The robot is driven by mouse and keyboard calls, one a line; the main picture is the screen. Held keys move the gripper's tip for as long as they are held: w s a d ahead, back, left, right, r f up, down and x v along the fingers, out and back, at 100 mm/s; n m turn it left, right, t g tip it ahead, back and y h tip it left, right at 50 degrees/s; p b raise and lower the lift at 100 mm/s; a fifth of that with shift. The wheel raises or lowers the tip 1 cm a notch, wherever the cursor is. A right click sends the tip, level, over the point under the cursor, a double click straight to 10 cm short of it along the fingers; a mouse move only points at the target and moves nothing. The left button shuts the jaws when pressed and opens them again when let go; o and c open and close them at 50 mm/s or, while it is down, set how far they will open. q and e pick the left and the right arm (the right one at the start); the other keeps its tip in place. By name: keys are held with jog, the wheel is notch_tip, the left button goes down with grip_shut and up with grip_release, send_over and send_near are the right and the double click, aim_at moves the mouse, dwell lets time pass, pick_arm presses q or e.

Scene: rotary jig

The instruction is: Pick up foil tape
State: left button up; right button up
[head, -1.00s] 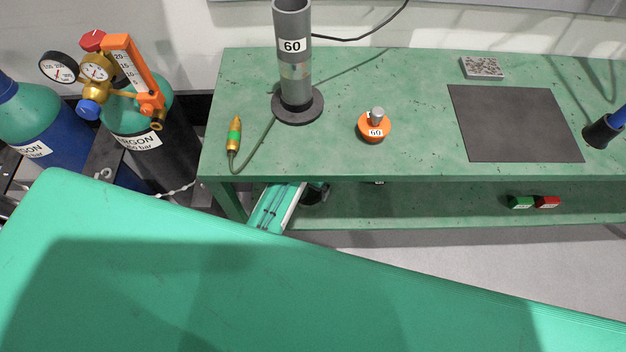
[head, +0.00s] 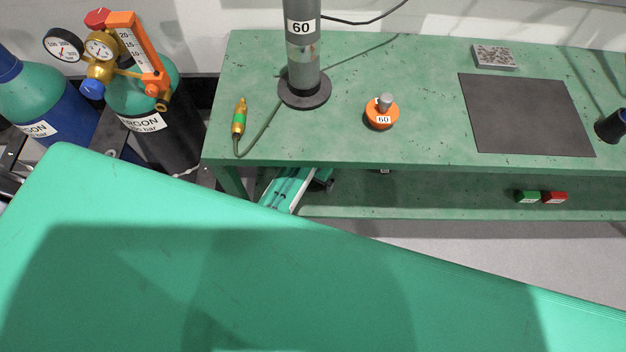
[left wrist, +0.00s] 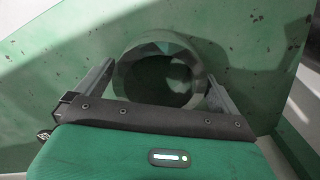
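A grey, faceted ring with a dark hollow middle, which looks like the foil tape (left wrist: 125,76), stands against a green speckled surface in the left wrist view. My left gripper (left wrist: 160,74) has its two fingers spread wide, one on each side of the ring. I cannot tell whether the fingers touch it. In the head view my left gripper (head: 322,181) is a small dark shape under the bench top by the lower shelf, mostly hidden; the tape cannot be made out there. My right gripper is not in view.
The green bench (head: 430,145) carries a grey tube marked 60 (head: 302,50), an orange knobbed piece (head: 381,114), a green-and-brass torch (head: 239,118) and a dark mat (head: 525,115). Green and red blocks (head: 540,197) lie on the lower shelf. Gas cylinders (head: 150,125) stand at left.

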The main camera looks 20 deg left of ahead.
pick_arm(q)
jog(key=c, duration=0.8)
jog(key=shift+o, duration=0.2)
jog(key=shift+r, duration=0.1)
